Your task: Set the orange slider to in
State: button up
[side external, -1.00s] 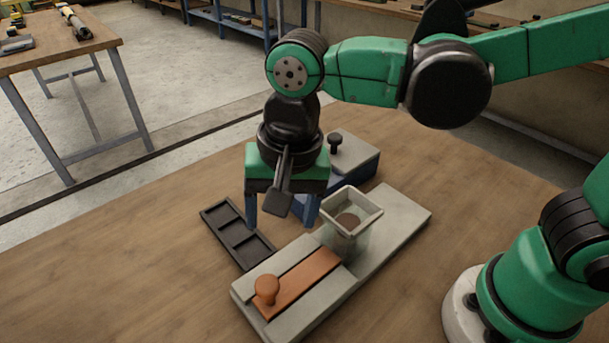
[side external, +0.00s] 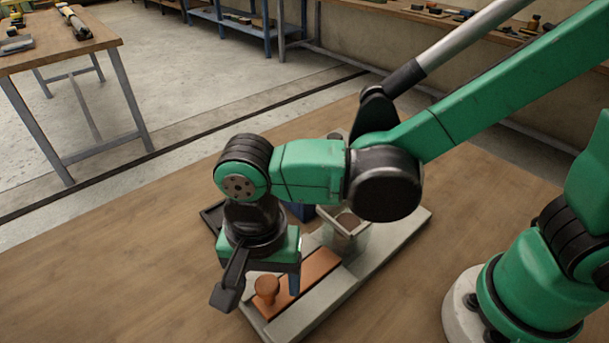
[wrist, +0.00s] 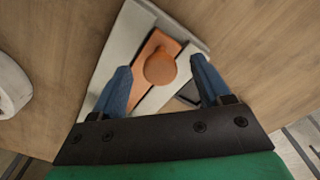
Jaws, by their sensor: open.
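The orange slider (side external: 312,272) is a flat strip with a round knob (side external: 266,288) at its near left end. It lies in the channel of a grey base (side external: 330,292), with a clear square hopper (side external: 345,238) at the other end. My gripper (wrist: 165,88) is open above the knob. In the wrist view the knob (wrist: 160,68) shows between and slightly beyond the two blue fingers, with nothing held. In the side view my gripper (side external: 262,290) hangs over the slider's knob end and partly hides the base. I cannot tell its exact height above the knob.
A dark tray (side external: 212,215) and a blue block (side external: 300,211) stand behind my gripper, mostly hidden by my arm. The wooden table (side external: 120,270) is clear to the left and front. Another bench (side external: 100,38) stands far left.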

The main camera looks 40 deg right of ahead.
grip_shut()
dwell(1.4)
